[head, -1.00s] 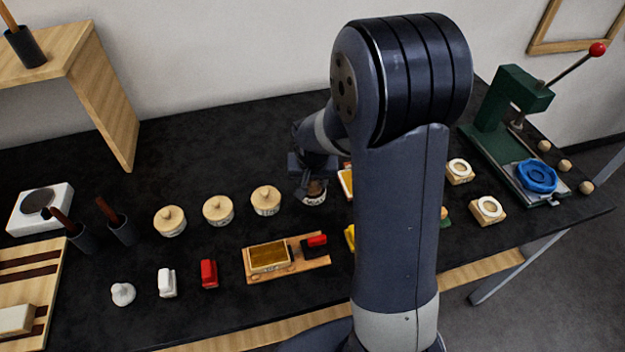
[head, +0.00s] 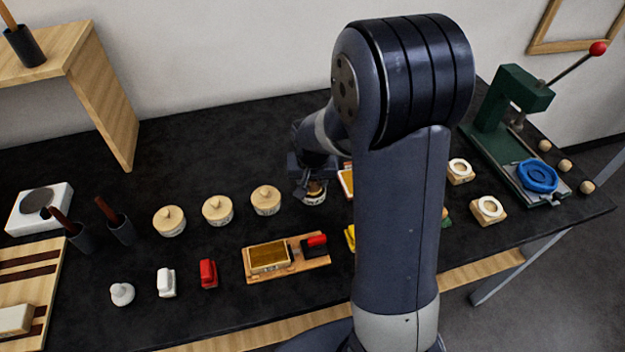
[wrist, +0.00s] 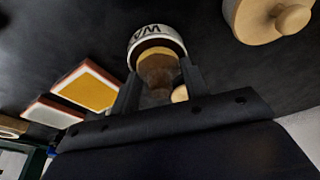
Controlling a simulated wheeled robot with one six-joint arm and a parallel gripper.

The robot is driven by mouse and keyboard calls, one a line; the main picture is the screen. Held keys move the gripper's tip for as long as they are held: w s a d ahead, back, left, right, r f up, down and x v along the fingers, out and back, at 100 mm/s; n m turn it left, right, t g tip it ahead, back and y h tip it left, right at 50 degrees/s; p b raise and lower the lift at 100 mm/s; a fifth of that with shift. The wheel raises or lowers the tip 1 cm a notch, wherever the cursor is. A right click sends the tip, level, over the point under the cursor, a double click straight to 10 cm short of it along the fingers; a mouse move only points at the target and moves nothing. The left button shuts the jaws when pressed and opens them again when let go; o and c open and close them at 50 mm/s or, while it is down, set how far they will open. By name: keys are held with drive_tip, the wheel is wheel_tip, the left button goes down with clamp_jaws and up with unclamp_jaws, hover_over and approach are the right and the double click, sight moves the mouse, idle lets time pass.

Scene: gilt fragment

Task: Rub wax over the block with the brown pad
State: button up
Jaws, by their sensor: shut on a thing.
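The gold-faced block (head: 268,257) lies on a wooden holder (head: 294,268) at the front middle of the table. A round white tin with dark lettering that reads like "WAX" (wrist: 146,36) stands beyond it; it also shows in the head view (head: 315,198). My gripper (wrist: 160,88) is shut on the brown pad (wrist: 157,66), which has a pale round knob. The pad is at the tin's open mouth; I cannot tell whether it touches the wax. In the head view my gripper (head: 307,185) is dark and partly hidden by my arm.
Several lidded round pots (head: 218,210) stand left of the tin. A red block-like tool (head: 208,273) and a white one (head: 166,282) lie in front. A green press (head: 515,110) stands at the right. My arm hides part of the table's middle.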

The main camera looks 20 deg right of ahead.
idle(0.3)
drive_tip(key=shift+r+p, duration=2.4)
drive_tip(key=shift+r, duration=1.1)
